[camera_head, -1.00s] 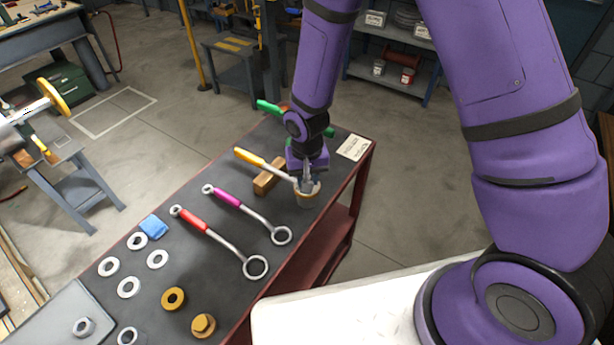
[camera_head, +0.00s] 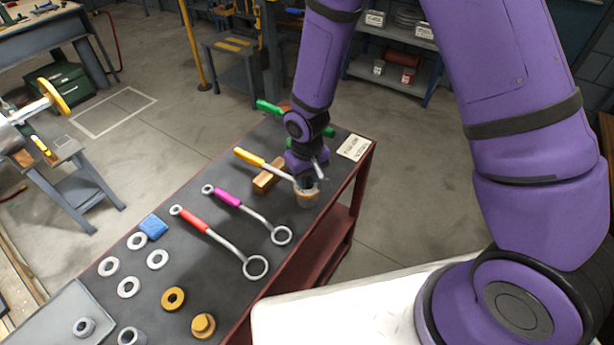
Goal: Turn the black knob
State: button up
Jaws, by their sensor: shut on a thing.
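My gripper (camera_head: 309,179) points down at the far right end of the dark-topped bench. It is shut at the dark top of a small round tan piece (camera_head: 307,199). This dark top (camera_head: 306,185) looks like the black knob, but the fingers and wrist hide much of it. The head of a yellow-handled wrench (camera_head: 250,158) reaches close to the same spot; I cannot tell whether it touches. No other black knob shows clearly.
A wooden block (camera_head: 266,183) lies under the yellow wrench. A green-handled tool (camera_head: 268,107) lies behind my wrist. Magenta (camera_head: 229,198) and red (camera_head: 193,219) wrenches and several washers lie to the left. A white label (camera_head: 353,147) marks the right corner.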

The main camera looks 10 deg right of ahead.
jog(key=o, duration=0.9)
jog(key=shift+o, duration=0.2)
notch_tip(320, 180, up, 11)
dwell(0.4)
jog(key=s+d+r+m+t, duration=0.1)
jog(key=s+d+r, duration=0.1)
jog(key=d+r, duration=0.55)
jog(key=s+d+r+m+t, duration=0.1)
jog(key=s+d+r+t, duration=0.2)
jog(key=r, duration=0.8)
jog(key=s+d+r+m, duration=0.1)
jog(key=s+d+r, duration=0.3)
jog(key=s, duration=0.3)
jog(key=s+d+r+m+t, duration=0.1)
jog(key=s+d+r, duration=0.4)
jog(key=s, duration=0.3)
jog(key=shift+d+r, duration=0.15)
jog(key=shift+r, duration=0.45)
